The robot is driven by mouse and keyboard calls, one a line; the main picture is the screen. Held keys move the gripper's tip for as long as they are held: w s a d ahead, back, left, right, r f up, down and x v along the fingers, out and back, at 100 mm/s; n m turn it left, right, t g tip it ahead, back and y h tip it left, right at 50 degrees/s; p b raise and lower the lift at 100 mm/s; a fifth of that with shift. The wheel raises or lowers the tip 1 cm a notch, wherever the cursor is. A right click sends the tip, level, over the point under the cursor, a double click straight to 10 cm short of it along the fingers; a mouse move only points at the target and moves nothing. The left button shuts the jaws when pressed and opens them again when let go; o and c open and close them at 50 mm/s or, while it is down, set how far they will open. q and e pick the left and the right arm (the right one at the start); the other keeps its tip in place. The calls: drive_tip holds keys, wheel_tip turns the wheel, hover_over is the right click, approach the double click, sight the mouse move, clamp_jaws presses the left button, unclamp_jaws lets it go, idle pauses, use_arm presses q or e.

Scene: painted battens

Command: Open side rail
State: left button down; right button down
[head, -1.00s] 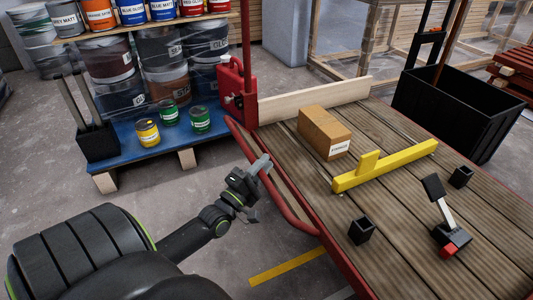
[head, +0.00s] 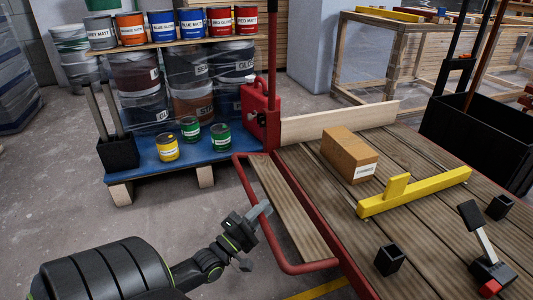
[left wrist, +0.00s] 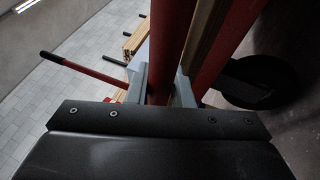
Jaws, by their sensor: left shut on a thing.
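The side rail (head: 299,266) is a red tube frame with a wooden board (head: 292,208) inside it, on the left edge of the plank-topped cart (head: 345,195). It leans outward from the cart's red edge. My left gripper (head: 262,210) is at the rail's outer tube, coming from the left. In the left wrist view the fingers (left wrist: 162,90) are shut on the red tube (left wrist: 170,40), one on each side. My right gripper is not in view.
On the deck are a cardboard box (head: 350,156), a yellow T-shaped bar (head: 415,194), a black-handled lever (head: 485,240) and small black sockets (head: 389,260). Left of the cart, a blue pallet (head: 128,176) holds paint tins. Grey floor (head: 200,225) beside the rail is free.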

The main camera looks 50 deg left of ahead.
use_arm(q)
drive_tip(key=shift+s+a+f, duration=0.15)
drive_tip(key=shift+s+f, duration=0.15)
drive_tip(key=shift+f, duration=0.3)
idle(0.3)
drive_tip(key=c, duration=1.6)
unclamp_jaws()
drive_tip(key=shift+c, duration=0.2)
drive_tip(key=o, duration=0.3)
drive_tip(key=shift+s+a, duration=0.15)
drive_tip(key=shift+s, duration=0.1)
drive_tip(key=shift+o, duration=0.2)
drive_tip(key=shift+w, duration=0.1)
